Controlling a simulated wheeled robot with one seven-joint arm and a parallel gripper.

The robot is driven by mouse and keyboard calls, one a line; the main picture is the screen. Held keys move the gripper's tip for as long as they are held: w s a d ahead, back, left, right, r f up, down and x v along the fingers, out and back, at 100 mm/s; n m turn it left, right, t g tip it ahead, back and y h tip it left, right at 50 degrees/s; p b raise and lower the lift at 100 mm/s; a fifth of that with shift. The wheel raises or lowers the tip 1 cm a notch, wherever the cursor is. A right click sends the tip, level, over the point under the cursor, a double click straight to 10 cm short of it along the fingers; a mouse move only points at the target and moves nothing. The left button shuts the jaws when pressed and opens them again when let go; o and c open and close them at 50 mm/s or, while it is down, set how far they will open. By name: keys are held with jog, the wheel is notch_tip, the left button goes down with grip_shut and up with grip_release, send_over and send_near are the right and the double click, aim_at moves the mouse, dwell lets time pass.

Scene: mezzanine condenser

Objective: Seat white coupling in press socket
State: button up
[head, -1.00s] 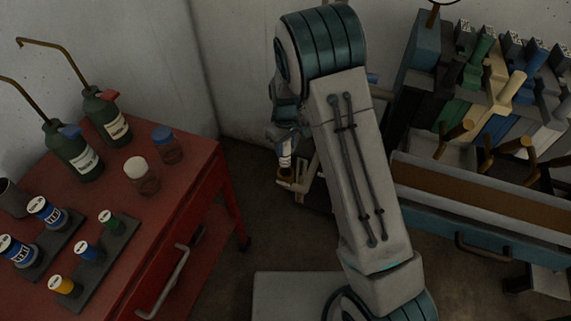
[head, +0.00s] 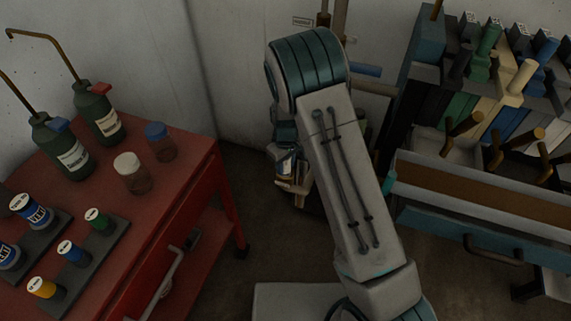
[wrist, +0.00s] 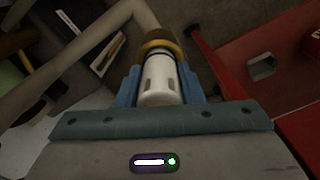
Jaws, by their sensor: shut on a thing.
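My gripper (wrist: 160,82) is shut on the white coupling (wrist: 158,92), a white cylinder with dark slots, held between two blue fingers in the wrist view. A brass-coloured ring (wrist: 160,46) shows at its far end; I cannot tell whether it belongs to the coupling or to something beyond. In the head view my gripper (head: 287,168) is small, low behind my arm and partly hidden by it. I cannot make out the press socket for certain in either view.
A red cart (head: 190,195) at left carries dark green bottles (head: 70,145), two jars (head: 132,172) and racks of capped cylinders. A blue-grey bench (head: 470,235) with a drawer handle and a row of coloured binder-like blocks (head: 515,95) stands at right. Grey floor lies between.

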jog(key=o, duration=1.2)
jog(key=shift+f, duration=0.1)
notch_tip(320, 180, up, 11)
jog(key=shift+d+r, duration=0.1)
jog(key=shift+r, duration=0.7)
jog(key=s+d+r+m+t, duration=0.1)
jog(key=s+d+r+m, duration=0.2)
jog(key=s+d+r, duration=0.2)
jog(key=s+d+r+m+t, duration=0.1)
jog(key=s+d+r+m, duration=0.2)
jog(key=s, duration=0.8)
jog(key=s+d+r+m, duration=0.2)
jog(key=s+d+r, duration=0.4)
jog(key=s, duration=0.3)
jog(key=shift+d+r+m+t, duration=0.3)
jog(key=shift+d+m+t, duration=0.1)
jog(key=shift+d, duration=0.35)
